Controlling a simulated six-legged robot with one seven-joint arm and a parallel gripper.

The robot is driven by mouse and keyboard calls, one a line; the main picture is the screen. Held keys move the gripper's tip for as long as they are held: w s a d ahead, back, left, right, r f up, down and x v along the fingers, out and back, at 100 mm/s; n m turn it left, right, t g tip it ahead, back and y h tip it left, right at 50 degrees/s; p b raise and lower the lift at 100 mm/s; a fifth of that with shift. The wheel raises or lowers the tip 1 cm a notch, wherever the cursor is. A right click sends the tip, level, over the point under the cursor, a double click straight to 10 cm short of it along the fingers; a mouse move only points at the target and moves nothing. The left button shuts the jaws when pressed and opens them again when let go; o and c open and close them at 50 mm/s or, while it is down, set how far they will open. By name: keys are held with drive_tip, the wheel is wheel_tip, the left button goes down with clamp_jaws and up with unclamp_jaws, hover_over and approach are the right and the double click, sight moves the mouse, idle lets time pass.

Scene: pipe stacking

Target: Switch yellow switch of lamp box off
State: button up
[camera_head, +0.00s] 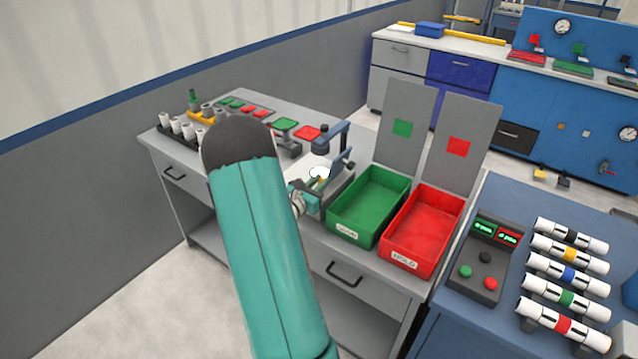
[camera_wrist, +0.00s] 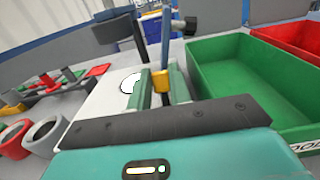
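The lamp box (camera_wrist: 105,101) has a white top with a bright white round lamp (camera_wrist: 129,83). In the head view the lamp (camera_head: 319,172) shows at the far side of my gripper (camera_head: 306,188). The yellow switch (camera_wrist: 163,80) shows in the wrist view between the tips of my two green fingers (camera_wrist: 163,88). It fills most of the narrow gap between them. Whether the fingers press on it I cannot tell. The lower part of the switch is hidden. In the head view the switch (camera_head: 321,180) is a small yellow spot beside my gripper.
A blue stand (camera_head: 347,150) rises behind the lamp box. A green bin (camera_head: 345,228) and a red bin (camera_head: 408,258) stand close on the right. Pipe holders and coloured plates (camera_head: 285,124) lie to the left. A blue table with banded pipes (camera_head: 568,273) is at the right.

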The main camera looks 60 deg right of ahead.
drive_tip(key=shift+a+h, duration=0.15)
drive_tip(key=shift+h, duration=0.15)
clamp_jaws()
drive_tip(key=h, duration=0.1)
drive_tip(key=a+h, duration=0.1)
drive_tip(key=shift+w+f+g+h, duration=0.15)
drive_tip(key=shift+w+g+h, duration=0.05)
drive_tip(key=shift+g+h, duration=0.1)
drive_tip(key=shift+a+f+g+h, duration=0.15)
drive_tip(key=shift+a+h, duration=0.25)
drive_tip(key=shift+h, duration=0.55)
drive_tip(key=shift+a+f+g+h, duration=0.15)
drive_tip(key=shift+a+h, duration=0.2)
drive_tip(key=shift+h, duration=0.6)
drive_tip(key=shift+r, duration=0.1)
drive_tip(key=o, duration=0.9)
unclamp_jaws()
drive_tip(key=v, duration=1.3)
drive_tip(key=shift+a+f, duration=0.3)
